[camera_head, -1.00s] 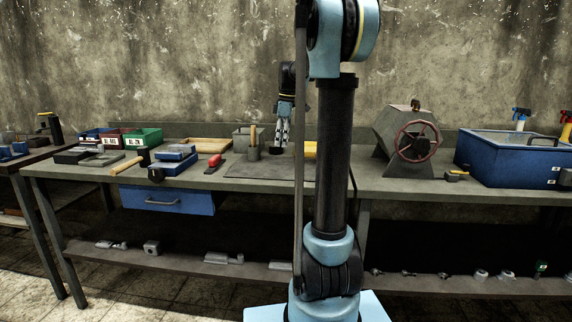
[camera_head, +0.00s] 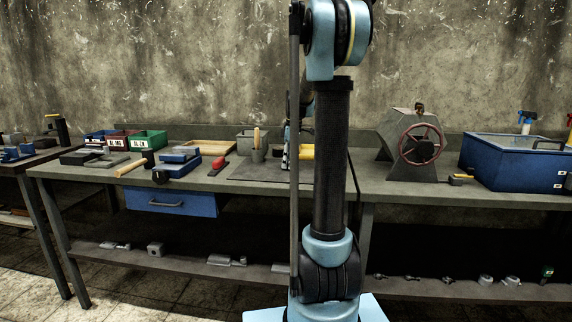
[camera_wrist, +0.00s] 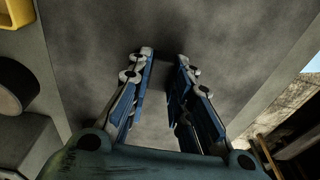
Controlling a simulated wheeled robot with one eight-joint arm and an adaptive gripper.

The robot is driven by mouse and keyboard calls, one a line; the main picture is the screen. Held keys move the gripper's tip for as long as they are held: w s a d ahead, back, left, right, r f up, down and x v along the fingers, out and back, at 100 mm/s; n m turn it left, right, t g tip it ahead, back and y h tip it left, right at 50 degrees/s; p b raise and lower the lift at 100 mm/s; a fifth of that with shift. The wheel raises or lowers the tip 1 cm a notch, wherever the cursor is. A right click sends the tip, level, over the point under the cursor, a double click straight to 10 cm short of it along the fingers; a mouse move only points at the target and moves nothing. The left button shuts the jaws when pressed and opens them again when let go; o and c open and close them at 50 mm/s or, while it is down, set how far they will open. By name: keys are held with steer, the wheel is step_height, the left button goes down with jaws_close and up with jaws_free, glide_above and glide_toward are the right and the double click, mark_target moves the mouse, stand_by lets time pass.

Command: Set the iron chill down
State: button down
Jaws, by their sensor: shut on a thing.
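In the wrist view, my gripper (camera_wrist: 166,60) points at the grey board (camera_wrist: 225,40), with its two blue-padded fingers apart. It is shut on the iron chill (camera_wrist: 168,72), a dark piece between the fingertips that barely stands out from the board. In the head view, my gripper (camera_head: 286,162) is low over the board (camera_head: 250,174) on the bench, partly hidden behind my arm. The chill cannot be made out there, and I cannot tell whether it touches the board.
A dark cup (camera_head: 257,155) with a wooden handle stands left of the gripper, and a yellow object (camera_head: 307,151) right of it. A grey bin (camera_head: 245,138) and wooden tray (camera_head: 207,146) are behind. The board's front left is clear.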

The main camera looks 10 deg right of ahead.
steer(key=c, duration=1.4)
jaws_free()
steer(key=shift+c, duration=0.2)
